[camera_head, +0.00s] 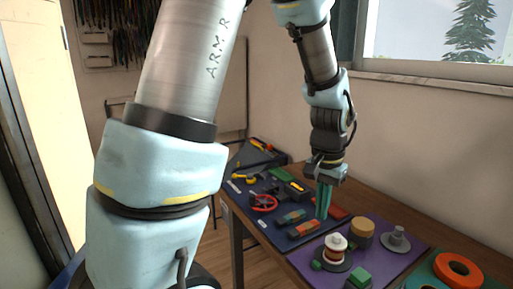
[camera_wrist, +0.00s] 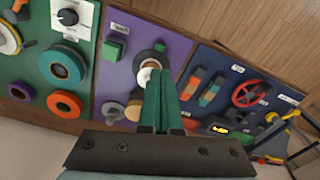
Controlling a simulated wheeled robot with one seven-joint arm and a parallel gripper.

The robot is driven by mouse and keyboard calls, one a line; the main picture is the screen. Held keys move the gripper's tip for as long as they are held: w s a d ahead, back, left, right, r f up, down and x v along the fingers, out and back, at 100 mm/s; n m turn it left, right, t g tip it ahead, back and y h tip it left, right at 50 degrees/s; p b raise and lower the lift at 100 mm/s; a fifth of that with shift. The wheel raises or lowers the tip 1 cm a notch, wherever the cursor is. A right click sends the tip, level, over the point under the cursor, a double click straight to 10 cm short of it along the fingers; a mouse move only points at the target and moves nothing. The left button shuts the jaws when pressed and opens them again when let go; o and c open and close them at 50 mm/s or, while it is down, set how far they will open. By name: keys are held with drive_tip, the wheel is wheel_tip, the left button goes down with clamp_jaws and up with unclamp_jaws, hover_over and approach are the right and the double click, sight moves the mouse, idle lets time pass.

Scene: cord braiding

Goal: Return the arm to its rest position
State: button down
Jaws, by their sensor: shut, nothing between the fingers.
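My gripper (camera_head: 324,200) has long green fingers and points down over the table in the head view. The fingers lie together, with nothing seen between them. In the wrist view my gripper (camera_wrist: 161,78) reaches over the border of the purple and dark blue mats. Its tips appear beside a white-topped spool (camera_wrist: 148,68), which also shows in the head view (camera_head: 336,243); I cannot tell whether they touch it. My arm crosses the left and upper middle of the head view and hides part of the room.
The table's dark blue mat (camera_head: 246,203) holds a red ring (camera_head: 264,203) and several blocks. The purple mat (camera_head: 388,267) holds a tan cylinder (camera_head: 362,233), a grey flanged piece (camera_head: 396,238) and a green block (camera_head: 358,277). An orange ring (camera_head: 458,268) lies at right. A wall and window stand behind.

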drive_tip(key=a+n+t, duration=0.1)
drive_tip(key=a+n, duration=0.6)
drive_tip(key=a, duration=1.6)
drive_tip(key=shift+s+a+r+n, duration=0.15)
drive_tip(key=shift+a+r+n, duration=0.1)
drive_tip(key=shift+n, duration=0.15)
